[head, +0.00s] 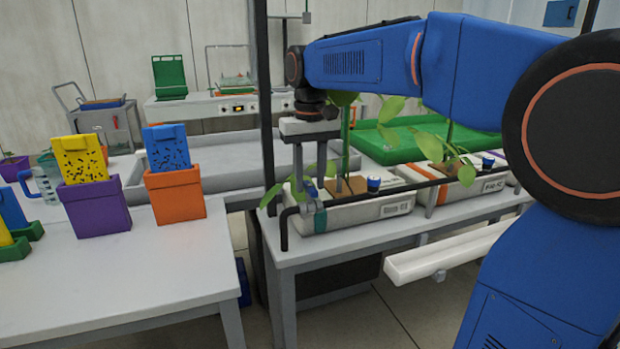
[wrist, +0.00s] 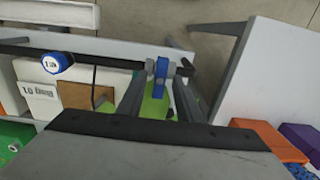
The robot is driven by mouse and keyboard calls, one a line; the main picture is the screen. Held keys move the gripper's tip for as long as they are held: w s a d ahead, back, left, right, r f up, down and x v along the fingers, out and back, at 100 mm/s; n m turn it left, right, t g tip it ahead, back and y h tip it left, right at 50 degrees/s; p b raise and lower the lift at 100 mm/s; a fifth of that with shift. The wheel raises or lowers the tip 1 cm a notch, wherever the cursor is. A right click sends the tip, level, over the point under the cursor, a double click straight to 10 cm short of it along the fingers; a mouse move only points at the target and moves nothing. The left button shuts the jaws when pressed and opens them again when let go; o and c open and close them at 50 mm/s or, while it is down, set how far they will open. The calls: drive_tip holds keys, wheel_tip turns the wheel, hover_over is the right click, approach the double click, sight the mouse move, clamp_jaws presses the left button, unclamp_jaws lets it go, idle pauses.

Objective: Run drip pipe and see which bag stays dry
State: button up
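A black drip pipe (head: 425,184) runs along the front of two white grow bags. The near bag (head: 352,213) and the far bag (head: 465,188) each hold a leafy plant and have a blue-capped emitter: the near cap (head: 374,183) and the far cap (head: 488,161). A blue valve lever (wrist: 161,76) sits on the pipe at its left end. My gripper (head: 310,188) points down over this end. Its fingers stand apart on either side of the lever; whether they touch it is unclear. No water is visible.
The bags stand on a grey bench (head: 300,252) with a white gutter (head: 450,250) in front. The left table (head: 130,275) holds a purple pot (head: 97,207), an orange pot (head: 175,195) and a jug (head: 44,185). A green tray (head: 400,145) lies behind the bags. Floor shows between the tables.

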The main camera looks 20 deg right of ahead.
clamp_jaws()
drive_tip(key=shift+n, duration=0.4)
drive_tip(key=n, duration=0.2)
drive_tip(key=shift+n, duration=0.4)
drive_tip(key=n, duration=0.4)
drive_tip(key=shift+n, duration=0.3)
drive_tip(key=n, duration=0.4)
drive_tip(key=shift+n, duration=1.8)
